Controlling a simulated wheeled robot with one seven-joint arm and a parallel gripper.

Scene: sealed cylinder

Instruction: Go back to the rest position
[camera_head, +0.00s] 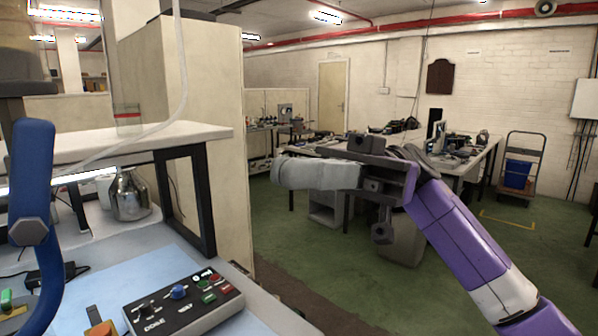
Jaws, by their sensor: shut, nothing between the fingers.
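My gripper (281,172) is at the end of my purple and white arm, which reaches in from the lower right. Its grey fingers point left and look closed together, with nothing held. It hangs in open air, to the right of the workbench (262,310) and clear of it in the picture. The fingertips overlap the far room in view, and I see no contact with anything.
The bench at the left carries a black control box (183,303) with coloured buttons, a metal flask (130,196) under a shelf (130,143), and a blue curved lever (32,170). A cream partition (200,90) stands behind. Green floor (450,290) is open at the right.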

